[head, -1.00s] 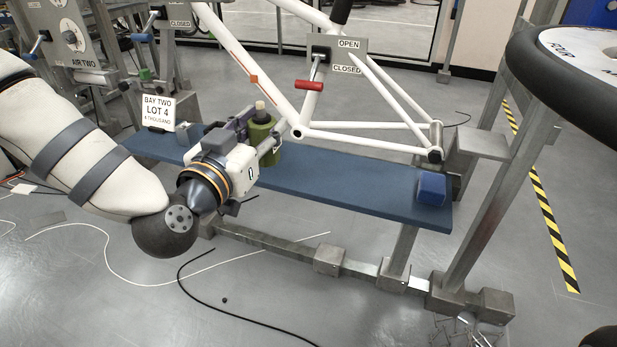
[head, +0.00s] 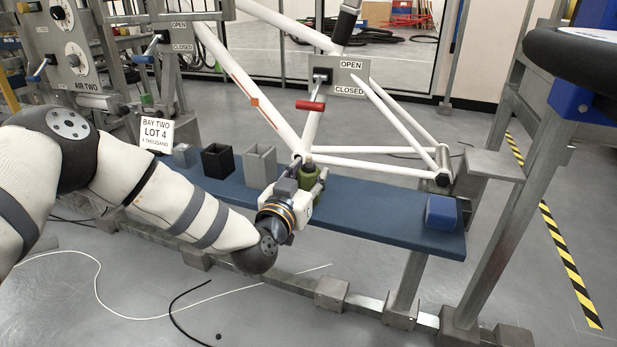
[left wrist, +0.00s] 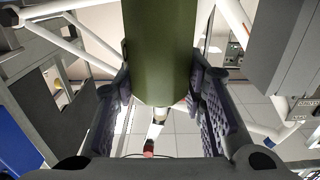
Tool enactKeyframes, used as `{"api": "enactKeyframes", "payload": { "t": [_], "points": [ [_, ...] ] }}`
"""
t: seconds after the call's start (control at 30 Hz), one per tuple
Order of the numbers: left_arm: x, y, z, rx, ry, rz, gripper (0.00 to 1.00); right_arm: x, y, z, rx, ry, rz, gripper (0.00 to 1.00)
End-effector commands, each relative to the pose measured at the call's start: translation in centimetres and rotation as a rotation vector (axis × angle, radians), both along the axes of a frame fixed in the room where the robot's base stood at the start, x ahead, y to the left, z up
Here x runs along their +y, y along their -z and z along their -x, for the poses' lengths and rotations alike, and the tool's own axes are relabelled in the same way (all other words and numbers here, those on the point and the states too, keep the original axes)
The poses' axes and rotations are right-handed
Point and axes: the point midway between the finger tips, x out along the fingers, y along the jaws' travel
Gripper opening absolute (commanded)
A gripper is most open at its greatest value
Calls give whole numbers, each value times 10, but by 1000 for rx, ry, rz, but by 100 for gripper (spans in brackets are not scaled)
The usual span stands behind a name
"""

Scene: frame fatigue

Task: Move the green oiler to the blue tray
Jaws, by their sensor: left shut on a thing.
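The green oiler (head: 309,178) is upright over the blue bench, just below the white bike frame's lower joint in the head view. My left gripper (head: 312,187) is shut around the oiler's body. In the left wrist view the green body (left wrist: 160,45) fills the space between the two dark fingers. The blue tray (head: 441,212) looks like a small blue box at the right end of the bench, well to the right of the oiler. I cannot tell whether the oiler's base touches the bench. My right gripper is not in view.
The blue bench (head: 380,215) is clear between the oiler and the blue tray. A black bin (head: 217,161) and grey bin (head: 260,166) stand left of the oiler. The bike frame (head: 370,163) hangs close above; a metal post (head: 515,215) stands at the right.

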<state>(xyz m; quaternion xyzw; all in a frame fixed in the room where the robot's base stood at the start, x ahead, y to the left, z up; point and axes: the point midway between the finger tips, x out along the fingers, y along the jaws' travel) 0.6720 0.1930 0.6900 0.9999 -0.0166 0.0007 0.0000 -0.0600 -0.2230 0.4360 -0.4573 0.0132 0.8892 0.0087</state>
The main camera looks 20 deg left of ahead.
Motion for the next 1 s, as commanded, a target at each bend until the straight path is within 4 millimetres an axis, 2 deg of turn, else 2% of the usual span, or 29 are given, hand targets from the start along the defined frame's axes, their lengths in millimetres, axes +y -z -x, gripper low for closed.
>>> {"api": "enactKeyframes", "payload": {
  "t": [0.17, 0.2, 0.27, 0.63, 0.77, 1.0],
  "points": [
    [0, 4, 0, 0, 0, -1, 6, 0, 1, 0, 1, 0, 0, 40],
    [0, 3, 0, 1, 0, -1, 46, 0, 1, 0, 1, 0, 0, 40],
    [0, 3, 0, 1, 0, 0, 58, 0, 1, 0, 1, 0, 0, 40],
    [0, -1, 4, 2, 0, 1, 58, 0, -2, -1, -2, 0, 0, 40],
    [1, -3, 30, 4, 1, 1, 58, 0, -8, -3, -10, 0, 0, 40],
    [3, -2, 93, 3, 1, 1, 58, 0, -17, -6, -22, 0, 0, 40]
  ]
}}
